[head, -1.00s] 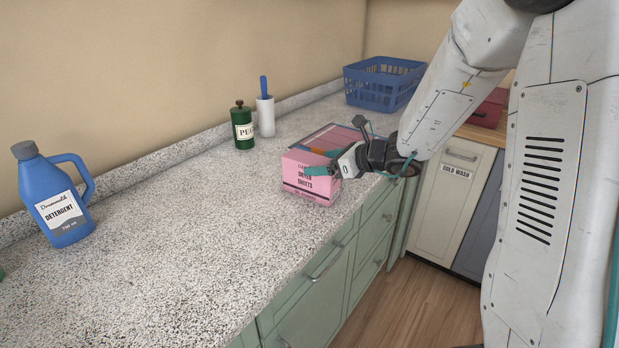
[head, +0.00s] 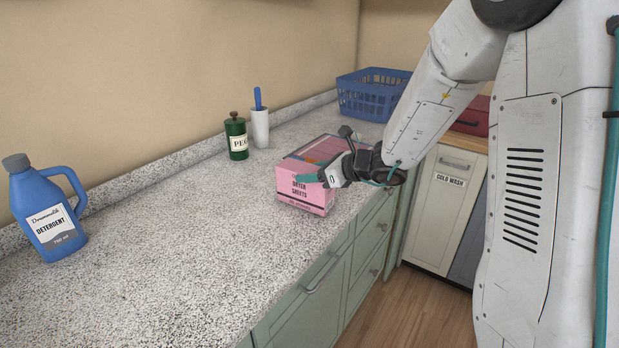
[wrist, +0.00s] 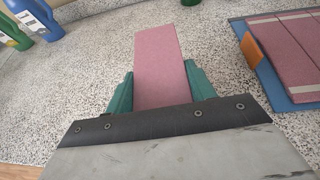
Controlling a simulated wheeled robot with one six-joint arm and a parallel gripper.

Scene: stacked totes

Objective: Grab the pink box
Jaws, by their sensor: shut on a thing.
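The pink box (head: 302,194), labelled dryer sheets, stands upright on the speckled counter near its front edge. My gripper (head: 320,174) reaches it from the right in the head view, with a teal finger along its upper part. In the wrist view, the teal fingers of my gripper (wrist: 160,75) lie on both sides of the pink box (wrist: 158,55) and are shut on it. The box appears to rest on the counter; its underside is hidden.
A flat blue-edged item with pink panels (wrist: 290,50) lies close beside the box. A blue detergent jug (head: 48,215), green pepper jar (head: 236,140), white holder with blue handle (head: 260,128) and blue basket (head: 372,95) stand on the counter. The left-middle counter is clear.

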